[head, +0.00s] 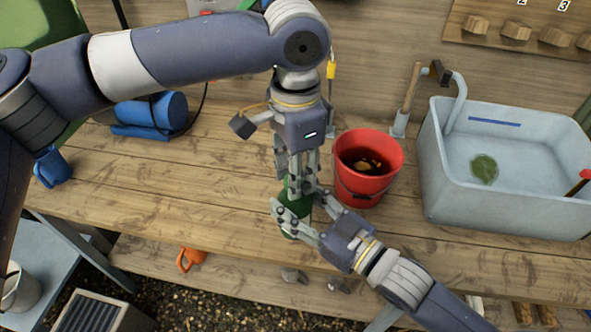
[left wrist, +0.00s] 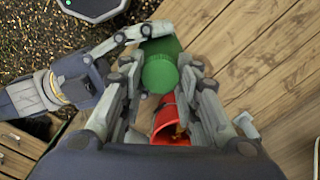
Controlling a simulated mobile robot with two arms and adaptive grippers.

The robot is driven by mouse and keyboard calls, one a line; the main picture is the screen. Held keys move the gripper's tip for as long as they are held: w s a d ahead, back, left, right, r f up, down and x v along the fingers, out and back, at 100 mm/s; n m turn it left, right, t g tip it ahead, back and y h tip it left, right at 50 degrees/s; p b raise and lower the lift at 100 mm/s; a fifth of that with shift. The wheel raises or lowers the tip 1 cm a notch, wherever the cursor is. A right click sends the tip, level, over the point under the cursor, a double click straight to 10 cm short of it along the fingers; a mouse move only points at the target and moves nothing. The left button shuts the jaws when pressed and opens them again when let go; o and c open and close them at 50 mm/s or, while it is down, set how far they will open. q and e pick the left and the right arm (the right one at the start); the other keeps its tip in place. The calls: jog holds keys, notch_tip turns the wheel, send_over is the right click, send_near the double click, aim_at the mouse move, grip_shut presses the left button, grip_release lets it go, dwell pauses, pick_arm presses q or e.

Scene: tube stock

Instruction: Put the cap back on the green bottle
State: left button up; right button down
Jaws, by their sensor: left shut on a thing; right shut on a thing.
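The green bottle (head: 298,207) stands upright near the front of the wooden bench. My right gripper (head: 296,200) reaches in from the lower right and is shut around the bottle's side. My left gripper (head: 296,186) points down from directly above the bottle, its fingers closed at the bottle's top. In the left wrist view, a round green cap (left wrist: 160,74) sits between the left fingers, with the darker green bottle (left wrist: 160,47) just beyond it. The fingers hide the join, so I cannot tell whether the cap touches the neck.
A red bucket (head: 368,180) with dark contents stands close to the right of the grippers. A pale blue sink (head: 500,200) is farther right. A blue mug (head: 52,168) and a blue cylinder (head: 150,112) lie left. The bench (head: 180,190) left of the bottle is clear.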

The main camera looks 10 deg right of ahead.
pick_arm(q)
jog(key=shift+m, duration=0.4)
jog(key=o, duration=1.3)
jog(key=shift+c, duration=0.2)
notch_tip(320, 180, up, 12)
